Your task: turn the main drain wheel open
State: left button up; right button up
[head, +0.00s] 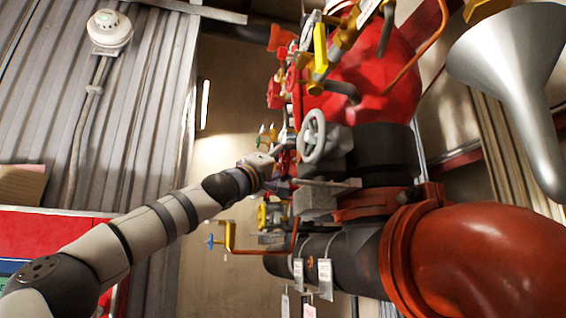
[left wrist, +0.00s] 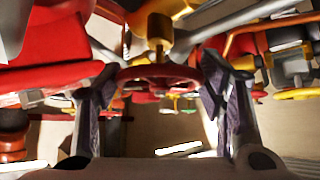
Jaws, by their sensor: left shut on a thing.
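A red handwheel (left wrist: 160,74) on a brass-coloured stem is in the middle of the left wrist view. My left gripper (left wrist: 158,88) has one finger on each side of its rim and is shut on it. In the head view my left gripper (head: 279,168) reaches in among the valves, left of a grey handwheel (head: 313,136). Its fingertips and the held wheel are mostly hidden there by the arm and the crowded fittings. No readable label shows which wheel is the main drain. My right gripper is not in view.
A black and red riser pipe (head: 465,258) fills the right side. A metal funnel shape (head: 515,80) hangs at upper right. Yellow-handled valves (head: 320,48) and a blue-handled tap (head: 212,241) crowd the fittings. A corrugated wall (head: 130,110) stands at left.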

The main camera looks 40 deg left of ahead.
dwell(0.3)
pick_arm(q)
jog(key=o, duration=1.2)
jog(key=shift+c, duration=0.2)
jog(key=shift+s+d+f, duration=0.1)
jog(key=shift+s+f, duration=0.05)
jog(key=shift+f, duration=0.2)
jog(key=v, duration=1.1)
jog(key=shift+s+r, duration=0.25)
jog(key=shift+s, duration=0.1)
jog(key=shift+d, duration=0.1)
